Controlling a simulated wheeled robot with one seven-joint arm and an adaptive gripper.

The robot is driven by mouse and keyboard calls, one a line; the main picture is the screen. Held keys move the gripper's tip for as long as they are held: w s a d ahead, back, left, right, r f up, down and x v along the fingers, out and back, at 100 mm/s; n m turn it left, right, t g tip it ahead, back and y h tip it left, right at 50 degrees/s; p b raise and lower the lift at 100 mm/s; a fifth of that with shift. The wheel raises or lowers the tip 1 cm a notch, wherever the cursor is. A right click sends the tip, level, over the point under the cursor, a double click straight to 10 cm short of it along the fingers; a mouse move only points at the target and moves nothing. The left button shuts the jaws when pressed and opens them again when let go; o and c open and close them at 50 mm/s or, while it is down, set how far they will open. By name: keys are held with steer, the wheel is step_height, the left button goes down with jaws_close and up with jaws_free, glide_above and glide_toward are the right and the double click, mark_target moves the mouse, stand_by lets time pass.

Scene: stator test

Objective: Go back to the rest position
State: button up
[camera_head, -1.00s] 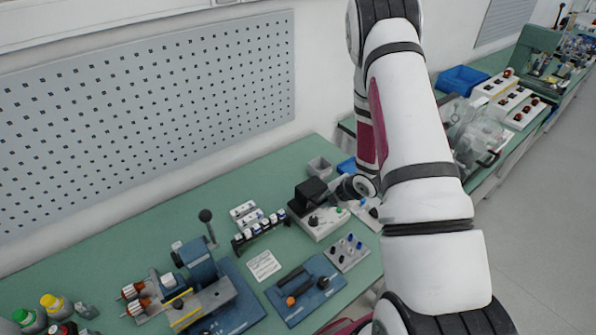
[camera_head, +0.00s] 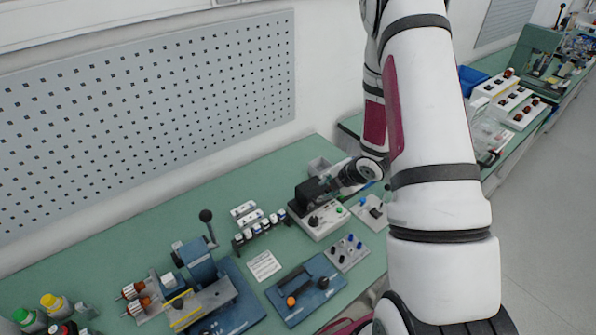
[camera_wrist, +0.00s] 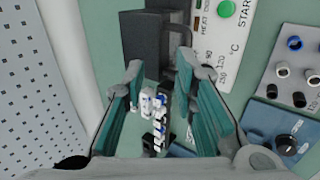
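My gripper (camera_head: 334,185) is above the green bench, beside the black block (camera_head: 308,193) on the white control box (camera_head: 322,221). At this scale I cannot tell whether it touches the block. In the wrist view, the two fingers of my gripper (camera_wrist: 159,70) stand apart with teal pads facing each other and nothing held between them. The black block (camera_wrist: 148,38) and the white box with its green START button (camera_wrist: 226,9) lie beyond the fingertips. My arm covers the right middle of the head view.
A perforated board (camera_head: 150,120) rises behind.

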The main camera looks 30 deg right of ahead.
steer(key=shift+r, duration=0.15)
stand_by(0.3)
steer(key=w+a+r+m+h+b, duration=0.15)
steer(key=r+m, duration=0.35)
steer(key=r, duration=0.6)
steer(key=w+a+r+m+h+b, duration=0.1)
steer(key=a+r+m+h+b, duration=0.15)
steer(key=r+m, duration=0.6)
steer(key=s+a+r+m+y+b, duration=0.1)
steer(key=s+a+r+m, duration=0.2)
steer(key=s, duration=0.6)
steer(key=s+a+r+m+g+y+b, duration=0.1)
steer(key=s+a+r+m+b, duration=0.1)
steer(key=s+a+r, duration=0.5)
steer(key=s+a+m, duration=0.1)
steer(key=s+a, duration=0.1)
steer(key=a, duration=0.1)
steer(key=shift+a+m+y, duration=0.15)
steer(key=shift+m+y, duration=0.2)
steer(key=shift+y, duration=0.05)
steer(key=shift+r, duration=0.1)
